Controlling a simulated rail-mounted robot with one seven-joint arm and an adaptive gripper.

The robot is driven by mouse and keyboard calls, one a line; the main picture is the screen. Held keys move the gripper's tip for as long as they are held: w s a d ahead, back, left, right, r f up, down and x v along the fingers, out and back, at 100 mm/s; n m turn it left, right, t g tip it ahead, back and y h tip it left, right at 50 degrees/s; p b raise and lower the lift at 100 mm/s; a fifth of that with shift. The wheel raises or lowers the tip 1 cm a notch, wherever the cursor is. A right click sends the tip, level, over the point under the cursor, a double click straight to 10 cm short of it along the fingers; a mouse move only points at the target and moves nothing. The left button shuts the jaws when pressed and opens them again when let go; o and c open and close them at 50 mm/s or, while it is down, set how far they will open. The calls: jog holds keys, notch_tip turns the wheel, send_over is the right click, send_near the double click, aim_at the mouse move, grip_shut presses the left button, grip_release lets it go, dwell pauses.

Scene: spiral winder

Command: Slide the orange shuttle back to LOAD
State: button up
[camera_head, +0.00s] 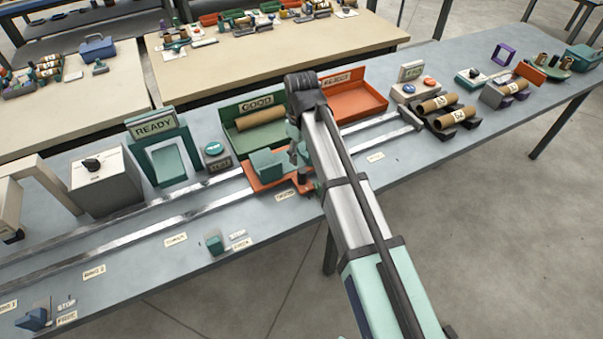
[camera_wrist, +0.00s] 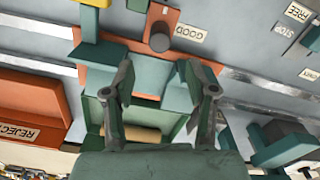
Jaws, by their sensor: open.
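The orange shuttle (camera_head: 265,184) sits on the two pale rails in front of the green GOOD tray (camera_head: 234,141), with an upright teal block on it. The knob appears beyond the fingertips; contact is not clear. I cannot read a LOAD label.
An orange REJECT tray (camera_head: 355,97) stands right of the GOOD tray, which holds a brown tube (camera_head: 260,118). A teal READY arch (camera_head: 157,128) stands over the bench left of the shuttle. Several brown tubes lie on dark holders (camera_head: 455,128) at right.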

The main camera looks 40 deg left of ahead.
aim_at(302, 170)
notch_tip(302, 170, down, 11)
jog(key=shift+r+p, duration=0.15)
jog(key=shift+p, duration=1.05)
grip_shut()
